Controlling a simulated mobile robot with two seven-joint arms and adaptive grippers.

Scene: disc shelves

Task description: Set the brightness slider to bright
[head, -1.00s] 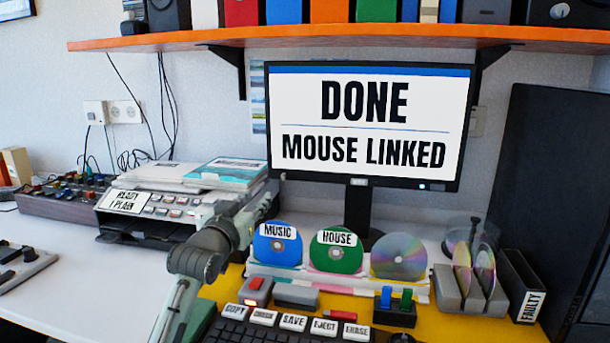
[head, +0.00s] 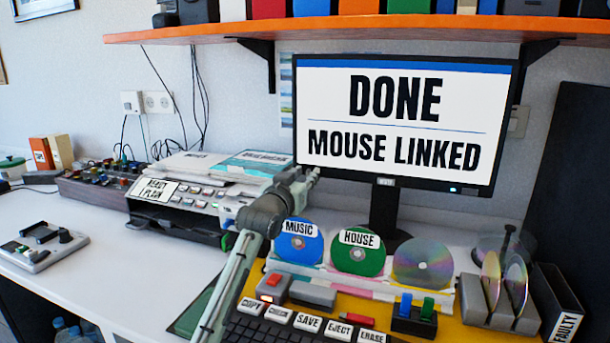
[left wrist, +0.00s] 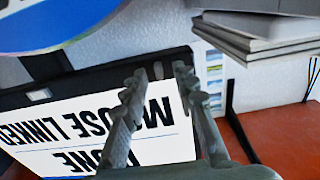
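No part is legibly marked as the brightness slider. A small grey control box (head: 45,247) with dark raised controls lies on the white desk at the left; I cannot tell whether one is that slider. The monitor (head: 400,187) reads "DONE / MOUSE LINKED". My left gripper (head: 303,177) is raised in front of the monitor's lower left corner, beside the printer-like machine and well right of the control box. My right gripper is not in view.
The printer-like machine (head: 185,205) reads "READY / PLAIN". A mixer-like box with knobs (head: 90,185) stands behind the grey control box. Labelled keys (head: 308,323), a disc rack (head: 365,285) and a disc holder (head: 500,315) fill the right. Bare desk surrounds the control box.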

